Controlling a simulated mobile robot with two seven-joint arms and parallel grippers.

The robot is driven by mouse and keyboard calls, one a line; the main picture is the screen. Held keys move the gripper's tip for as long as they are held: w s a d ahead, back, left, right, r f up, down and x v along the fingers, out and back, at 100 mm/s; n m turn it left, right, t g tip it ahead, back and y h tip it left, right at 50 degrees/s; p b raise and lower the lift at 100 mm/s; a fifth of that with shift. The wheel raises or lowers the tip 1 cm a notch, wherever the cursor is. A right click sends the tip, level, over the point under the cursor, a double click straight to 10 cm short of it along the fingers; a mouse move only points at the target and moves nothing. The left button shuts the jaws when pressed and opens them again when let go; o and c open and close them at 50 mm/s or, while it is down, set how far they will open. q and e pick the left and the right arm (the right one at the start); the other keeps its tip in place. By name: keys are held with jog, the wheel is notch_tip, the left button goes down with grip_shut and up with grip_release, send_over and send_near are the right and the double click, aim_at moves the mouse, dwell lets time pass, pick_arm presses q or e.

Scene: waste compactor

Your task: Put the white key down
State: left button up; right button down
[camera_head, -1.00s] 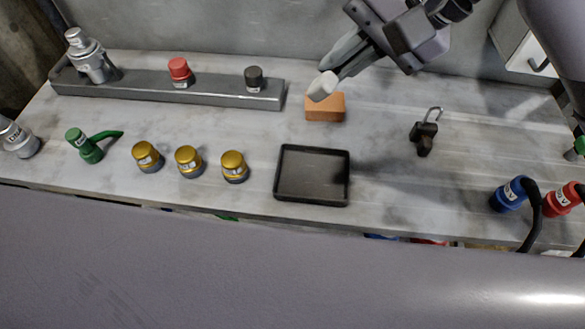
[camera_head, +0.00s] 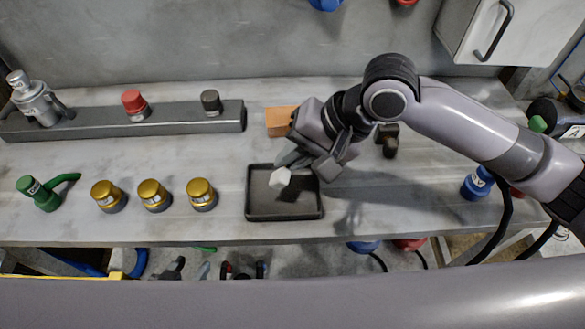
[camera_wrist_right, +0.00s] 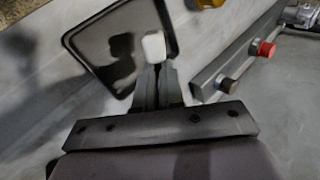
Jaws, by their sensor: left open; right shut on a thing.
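The white key (camera_head: 280,179) is a small pale block at the tips of my right gripper (camera_head: 290,169). The right gripper is shut on it and holds it over the black tray (camera_head: 262,207). A shadow lies on the tray floor beside the key, so it looks to be above the tray, not resting on it. In the right wrist view the key (camera_wrist_right: 153,47) sticks out between the fingertips (camera_wrist_right: 157,72), near the edge of the tray (camera_wrist_right: 85,60). My left gripper is not in view.
A wooden block (camera_head: 280,121) and a black padlock (camera_head: 388,140) lie behind the tray. Several gold-topped knobs (camera_head: 154,196) stand to its left. A grey rail (camera_head: 170,122) with red and black knobs is at the back. The worktop right of the tray is mostly clear.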

jog(key=shift+f, duration=1.95)
jog(key=c, duration=1.3)
grip_release()
jog(key=shift+f, duration=0.1)
jog(key=shift+o, duration=0.2)
jog(key=v, duration=1.2)
jog(key=shift+p, duration=0.3)
